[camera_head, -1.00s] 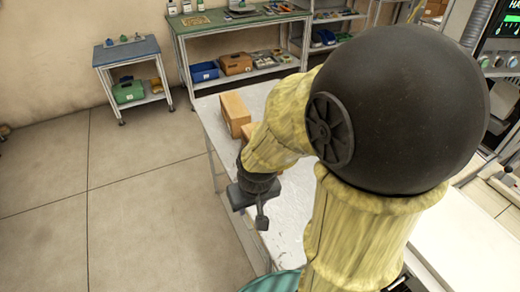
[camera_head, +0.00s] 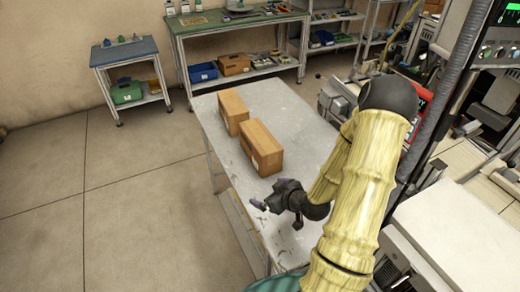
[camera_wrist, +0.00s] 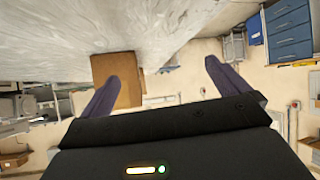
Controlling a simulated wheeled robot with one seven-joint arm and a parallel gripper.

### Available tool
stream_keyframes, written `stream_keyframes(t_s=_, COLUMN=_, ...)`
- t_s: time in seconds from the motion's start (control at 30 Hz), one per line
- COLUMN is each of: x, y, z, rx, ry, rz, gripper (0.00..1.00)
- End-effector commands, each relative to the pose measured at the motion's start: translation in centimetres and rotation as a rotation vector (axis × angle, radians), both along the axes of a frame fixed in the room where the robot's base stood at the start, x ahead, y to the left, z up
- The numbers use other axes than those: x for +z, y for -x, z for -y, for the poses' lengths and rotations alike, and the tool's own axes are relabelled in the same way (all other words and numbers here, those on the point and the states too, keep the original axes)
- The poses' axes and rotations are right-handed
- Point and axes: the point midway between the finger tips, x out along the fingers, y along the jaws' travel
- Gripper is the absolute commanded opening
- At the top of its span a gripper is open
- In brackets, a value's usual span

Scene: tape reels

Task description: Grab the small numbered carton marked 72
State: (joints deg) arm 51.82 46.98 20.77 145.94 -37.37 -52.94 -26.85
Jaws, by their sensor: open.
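Two brown cartons stand on the pale worktable in the head view. The farther carton (camera_head: 233,110) is near the table's left edge, and the nearer carton (camera_head: 262,147) stands a little to its right. I cannot read a number on either one. My gripper (camera_head: 278,213) is open and empty, closer to the camera than both cartons and apart from them. In the wrist view the picture is upside down; a brown carton (camera_wrist: 120,68) shows beyond the left finger of my gripper (camera_wrist: 163,73), and I cannot tell which carton it is.
The worktable (camera_head: 285,105) is bare around the cartons, with free room to their right. A green-topped bench (camera_head: 240,18) and a small blue-topped cart (camera_head: 125,50) stand at the back. Grey machinery (camera_head: 340,98) stands along the table's right side.

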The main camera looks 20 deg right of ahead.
Motion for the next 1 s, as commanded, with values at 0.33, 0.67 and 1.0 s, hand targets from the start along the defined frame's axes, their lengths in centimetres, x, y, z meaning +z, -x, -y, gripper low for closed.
stream_keyframes(t_s=0.33, x=2.4, y=0.7, z=5.3, rx=-0.202, ry=-0.147, rz=0.505, gripper=1.00)
stream_keyframes(t_s=0.67, x=3.3, y=1.1, z=6.3, rx=-0.247, ry=-0.156, rz=0.586, gripper=1.00)
stream_keyframes(t_s=1.0, x=2.8, y=0.6, z=6.4, rx=-0.245, ry=-0.154, rz=0.586, gripper=1.00)
